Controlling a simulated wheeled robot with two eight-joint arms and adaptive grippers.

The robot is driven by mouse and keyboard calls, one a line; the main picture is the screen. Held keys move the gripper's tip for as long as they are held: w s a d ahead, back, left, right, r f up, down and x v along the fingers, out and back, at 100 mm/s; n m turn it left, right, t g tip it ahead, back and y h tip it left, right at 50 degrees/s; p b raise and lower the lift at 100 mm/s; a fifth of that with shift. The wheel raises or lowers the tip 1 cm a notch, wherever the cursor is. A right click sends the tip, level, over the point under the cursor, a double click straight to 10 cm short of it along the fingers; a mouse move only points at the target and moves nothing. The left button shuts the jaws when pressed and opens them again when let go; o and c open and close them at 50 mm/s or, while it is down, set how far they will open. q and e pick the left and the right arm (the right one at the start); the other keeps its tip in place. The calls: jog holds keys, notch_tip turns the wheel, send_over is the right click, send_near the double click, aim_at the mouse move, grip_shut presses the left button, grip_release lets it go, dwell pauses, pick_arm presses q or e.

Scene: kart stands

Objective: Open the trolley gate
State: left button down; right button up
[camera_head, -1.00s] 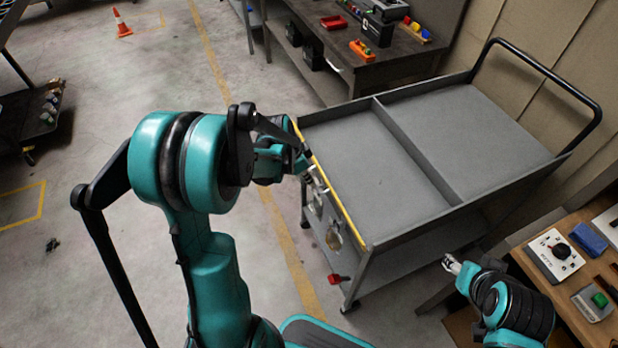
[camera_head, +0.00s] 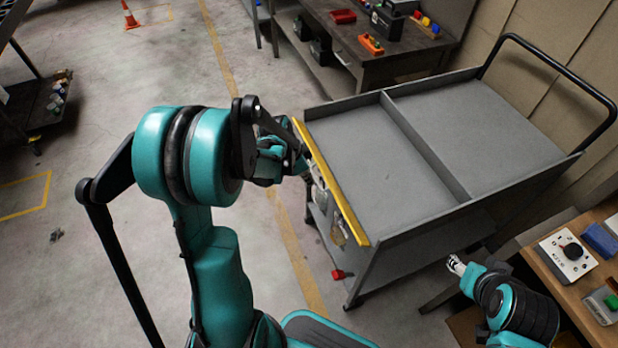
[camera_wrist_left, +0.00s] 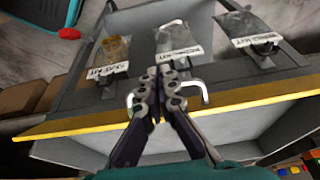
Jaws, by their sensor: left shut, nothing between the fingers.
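The grey trolley (camera_head: 365,245) stands right of centre, with a divided tray. Its gate is the end panel with the yellow top edge (camera_head: 335,190), facing my left arm. The yellow edge also crosses the left wrist view (camera_wrist_left: 255,97). My left gripper (camera_head: 311,168) is at this edge, near its far half. In the left wrist view my left gripper (camera_wrist_left: 160,74) is shut and empty, its fingers reaching across the yellow edge. White hooked metal pieces show on both sides of the fingers; contact is unclear. My right gripper (camera_head: 455,264) is low beside the trolley, too small to read.
Labelled bags (camera_wrist_left: 178,40) hang along the gate's outer side. A workbench with a control box (camera_head: 567,256) is at the right. Another bench (camera_head: 385,62) stands behind the trolley. Open floor lies left, with an orange cone (camera_head: 130,17) far off.

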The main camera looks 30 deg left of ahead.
pick_arm(q)
jog(key=shift+t+h, duration=0.4)
jog(key=shift+t, duration=0.1)
jog(key=shift+s+a+f+b, duration=0.1)
jog(key=shift+f+b, duration=1.9)
jog(key=shift+f, duration=0.7)
pick_arm(e)
jog(key=shift+f, duration=2)
